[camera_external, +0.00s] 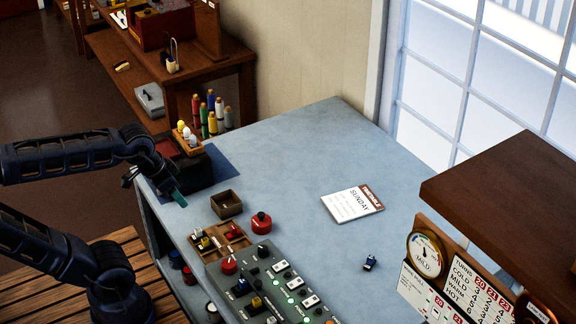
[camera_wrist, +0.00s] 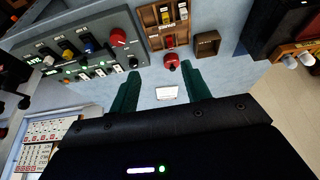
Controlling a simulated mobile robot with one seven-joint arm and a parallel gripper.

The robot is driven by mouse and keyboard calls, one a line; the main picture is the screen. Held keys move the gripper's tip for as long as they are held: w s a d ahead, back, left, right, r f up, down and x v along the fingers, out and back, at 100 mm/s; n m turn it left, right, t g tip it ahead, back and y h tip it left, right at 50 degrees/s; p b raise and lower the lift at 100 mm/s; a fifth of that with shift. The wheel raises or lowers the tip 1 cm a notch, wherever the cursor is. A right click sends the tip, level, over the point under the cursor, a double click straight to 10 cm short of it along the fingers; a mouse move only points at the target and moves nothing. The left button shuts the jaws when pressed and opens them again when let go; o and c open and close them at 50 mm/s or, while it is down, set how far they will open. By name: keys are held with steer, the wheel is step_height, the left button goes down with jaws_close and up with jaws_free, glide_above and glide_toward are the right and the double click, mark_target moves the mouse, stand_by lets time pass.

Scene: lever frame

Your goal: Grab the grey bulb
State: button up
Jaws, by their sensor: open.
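A small wooden holder (camera_external: 186,148) with a row of pale bulbs (camera_external: 187,132) stands on a dark box at the far left of the bench. One bulb looks yellowish and the others white to light grey; I cannot tell for sure which is the grey one. Bulbs (camera_wrist: 306,59) also show at the right edge of the wrist view. My gripper (camera_external: 178,197) is in front of and below the holder, apart from it. In the wrist view my gripper (camera_wrist: 160,88) has its two green fingers wide apart with nothing between them.
A control panel (camera_external: 269,289), a wooden tray of small parts (camera_external: 218,240), an empty brown box (camera_external: 227,204) and a red knob-like object (camera_external: 261,223) stand nearby. A timetable card (camera_external: 352,203) lies on the blue bench (camera_external: 300,150). Colored spools stand behind the holder.

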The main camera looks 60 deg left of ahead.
steer(key=w+a+r+n+g, duration=0.1)
steer(key=w+a+r+n, duration=0.15)
steer(key=w+a, duration=0.3)
steer(key=n+g, duration=0.4)
steer(key=n, duration=0.3)
glide_toward(193, 137)
steer(key=shift+s+m, duration=0.1)
steer(key=shift+m, duration=0.15)
steer(key=shift+a+f, duration=0.1)
steer(key=shift+f, duration=0.2)
step_height(193, 137, down, 5)
steer(key=shift+r, duration=0.2)
steer(key=shift+a+f, duration=0.15)
steer(key=shift+f, duration=1.15)
steer(key=shift+a+f, duration=0.1)
steer(key=shift+f, duration=1.25)
